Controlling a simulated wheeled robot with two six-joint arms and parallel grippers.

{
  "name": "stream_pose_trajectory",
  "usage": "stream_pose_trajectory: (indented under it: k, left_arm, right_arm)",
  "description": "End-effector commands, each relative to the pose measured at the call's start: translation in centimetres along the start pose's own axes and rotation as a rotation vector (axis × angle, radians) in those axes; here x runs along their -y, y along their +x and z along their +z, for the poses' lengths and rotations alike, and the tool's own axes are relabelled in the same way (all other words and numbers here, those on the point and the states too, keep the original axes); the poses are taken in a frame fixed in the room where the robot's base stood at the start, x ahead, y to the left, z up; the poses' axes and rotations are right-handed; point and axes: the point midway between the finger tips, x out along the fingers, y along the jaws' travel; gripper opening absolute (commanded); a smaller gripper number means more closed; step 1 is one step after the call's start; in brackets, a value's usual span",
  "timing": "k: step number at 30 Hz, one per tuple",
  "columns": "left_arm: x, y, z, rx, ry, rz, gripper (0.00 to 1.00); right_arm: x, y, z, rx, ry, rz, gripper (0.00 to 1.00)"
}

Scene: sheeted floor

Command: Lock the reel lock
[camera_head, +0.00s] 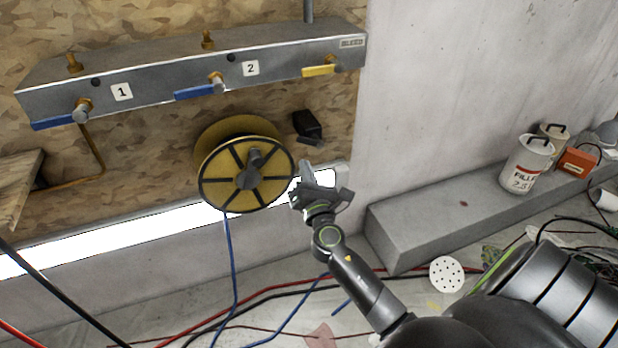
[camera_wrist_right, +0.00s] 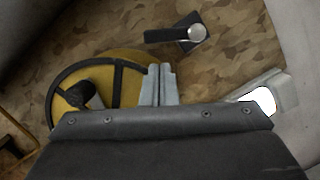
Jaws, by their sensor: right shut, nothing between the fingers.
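A yellow reel (camera_head: 222,170) with black spokes and a grey hub hangs on the board, with blue hose running down from it. A dark lock lever (camera_head: 308,126) is on the board to the reel's upper right. In the right wrist view the lever (camera_wrist_right: 172,36) lies roughly level, with a silver round pivot at its right end. My right gripper (camera_head: 304,172) is shut and empty, just right of the reel and below the lever. In the right wrist view its fingertips (camera_wrist_right: 159,72) overlap the reel's right edge (camera_wrist_right: 128,88). Contact cannot be told. My left gripper is not in view.
A grey manifold (camera_head: 150,84) with blue and yellow valve handles is above the reel. A lit strip (camera_head: 130,232) runs behind and below it. A concrete ledge (camera_head: 440,212) with a white bucket (camera_head: 526,166) is at right. Hoses and cables lie on the floor.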

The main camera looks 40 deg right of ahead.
Motion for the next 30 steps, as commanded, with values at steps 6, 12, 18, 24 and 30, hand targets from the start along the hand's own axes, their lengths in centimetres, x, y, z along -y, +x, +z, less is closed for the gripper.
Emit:
stream_pose_trajectory:
  k: [6, 12, 18, 24, 30]
  left_arm:
    - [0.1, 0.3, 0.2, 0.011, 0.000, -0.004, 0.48]
    - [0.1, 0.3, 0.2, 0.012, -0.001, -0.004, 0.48]
    - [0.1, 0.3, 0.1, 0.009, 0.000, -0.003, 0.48]
    - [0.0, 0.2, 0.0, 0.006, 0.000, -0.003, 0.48]
    - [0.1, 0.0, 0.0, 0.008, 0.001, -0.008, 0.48]
  right_arm:
    - [0.0, 3.5, 0.0, 0.000, 0.000, 0.001, 0.00]
    - [0.0, 4.7, 0.0, 0.000, 0.000, 0.000, 0.00]
    - [0.0, 4.8, 0.0, 0.000, 0.000, 0.000, 0.00]
    - [0.0, 4.8, 0.0, 0.000, 0.003, -0.001, 0.00]
    - [-0.1, 4.9, 0.2, 0.000, 0.040, -0.011, 0.00]
